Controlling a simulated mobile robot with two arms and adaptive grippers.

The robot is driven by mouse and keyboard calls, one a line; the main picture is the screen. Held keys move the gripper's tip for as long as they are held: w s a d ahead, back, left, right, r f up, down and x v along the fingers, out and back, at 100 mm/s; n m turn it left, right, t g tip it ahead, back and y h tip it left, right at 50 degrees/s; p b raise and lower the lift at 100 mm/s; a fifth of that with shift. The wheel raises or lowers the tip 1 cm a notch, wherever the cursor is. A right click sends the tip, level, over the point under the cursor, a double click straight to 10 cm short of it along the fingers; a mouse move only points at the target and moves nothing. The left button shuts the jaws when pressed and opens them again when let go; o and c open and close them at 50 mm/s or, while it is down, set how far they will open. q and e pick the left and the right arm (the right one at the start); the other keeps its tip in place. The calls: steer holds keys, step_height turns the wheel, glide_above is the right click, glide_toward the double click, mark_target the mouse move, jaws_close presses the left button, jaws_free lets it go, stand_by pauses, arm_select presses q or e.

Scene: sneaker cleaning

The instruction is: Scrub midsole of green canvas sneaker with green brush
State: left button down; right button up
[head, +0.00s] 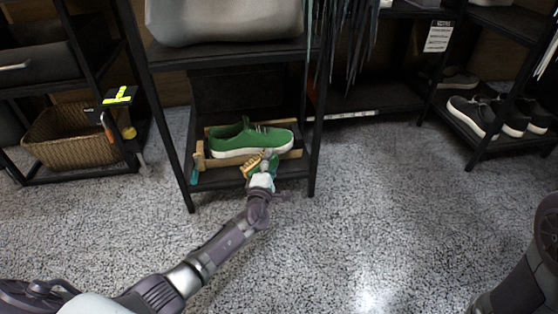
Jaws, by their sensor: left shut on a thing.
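The green canvas sneaker (246,139) rests in a wooden holder (200,160) on the low shelf of a black rack, toe to the right. Its white midsole (232,153) faces me. My left gripper (261,172) is in front of the sneaker, shut on the green brush (272,166). Light wooden-looking parts and bristles show beside the fingers, close to the midsole. I cannot tell whether the bristles touch it. My right gripper is not in view; part of my body shows at the lower right.
Black rack posts (317,120) stand on both sides of the sneaker. A grey bin (224,20) sits above it. A wicker basket (72,136) is at left, and several dark sneakers (478,114) are on a rack at right. The speckled floor (380,210) is clear.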

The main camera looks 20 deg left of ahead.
mark_target(253, 161)
arm_select(q)
steer(key=shift+s+a+p, duration=0.15)
steer(key=shift+s+a, duration=0.3)
steer(key=shift+a, duration=0.3)
steer(key=shift+s+a+p, duration=0.2)
steer(key=shift+s+a, duration=0.3)
steer(key=shift+a, duration=0.2)
steer(key=shift+s+a+p, duration=0.15)
steer(key=shift+s+a, duration=0.3)
steer(key=shift+a, duration=0.3)
steer(key=shift+s+a, duration=0.6)
steer(key=shift+a, duration=0.55)
steer(key=shift+s+a, duration=0.6)
steer(key=shift+a, duration=0.5)
steer(key=shift+s+a, duration=0.6)
steer(key=shift+a, duration=0.55)
steer(key=shift+s+d+p, duration=0.55)
steer(key=shift+s+p, duration=0.05)
steer(key=shift+s, duration=0.25)
steer(key=shift+s+d+p, duration=0.5)
steer(key=shift+s+p, duration=0.1)
steer(key=shift+s, duration=0.25)
steer(key=shift+s+d+p, duration=0.55)
steer(key=shift+s+p, duration=0.05)
steer(key=shift+s, duration=0.25)
